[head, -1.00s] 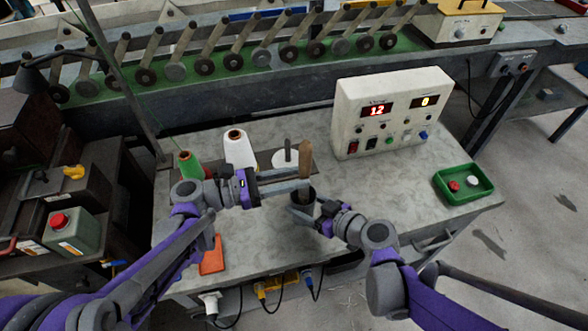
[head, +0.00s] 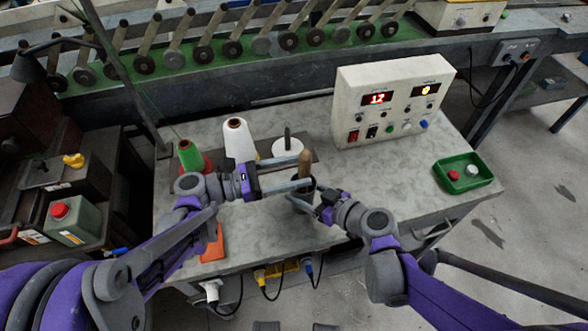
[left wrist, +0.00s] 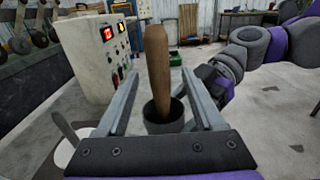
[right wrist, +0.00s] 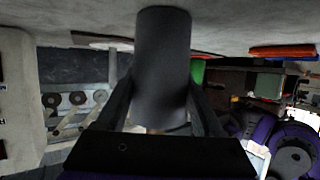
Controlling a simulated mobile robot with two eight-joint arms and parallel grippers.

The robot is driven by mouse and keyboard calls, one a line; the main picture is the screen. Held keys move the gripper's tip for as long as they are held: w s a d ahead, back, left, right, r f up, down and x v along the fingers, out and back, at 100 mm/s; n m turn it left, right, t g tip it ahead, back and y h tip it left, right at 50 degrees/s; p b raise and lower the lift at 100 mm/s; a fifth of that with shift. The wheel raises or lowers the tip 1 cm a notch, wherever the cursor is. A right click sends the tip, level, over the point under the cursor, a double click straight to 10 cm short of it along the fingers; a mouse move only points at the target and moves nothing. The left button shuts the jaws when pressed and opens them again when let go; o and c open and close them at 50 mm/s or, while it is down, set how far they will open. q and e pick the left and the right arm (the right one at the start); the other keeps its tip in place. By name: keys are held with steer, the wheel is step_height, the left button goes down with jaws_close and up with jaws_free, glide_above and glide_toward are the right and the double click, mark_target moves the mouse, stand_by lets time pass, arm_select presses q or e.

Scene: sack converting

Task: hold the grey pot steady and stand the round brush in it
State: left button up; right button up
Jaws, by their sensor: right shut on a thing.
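The round brush shows as a wooden handle (head: 305,163), and it also rises in the left wrist view (left wrist: 158,70). Its lower end is inside the grey pot (head: 297,201), so the bristles are hidden. The handle stands nearly upright. My left gripper (head: 300,180) is open, with one finger on each side of the handle and gaps between. My right gripper (head: 315,200) is shut on the pot from the right. The pot's dark wall fills the space between the fingers in the right wrist view (right wrist: 162,65).
A white cone spool (head: 238,140) and a green one (head: 190,155) stand behind my left gripper. A control box (head: 390,105) is at the back right, and a green tray (head: 463,172) at the right. An orange item (head: 212,245) lies at the front left.

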arm_select(q)
steer(key=v, duration=1.2)
stand_by(0.6)
arm_select(e)
steer(key=o, duration=1.4)
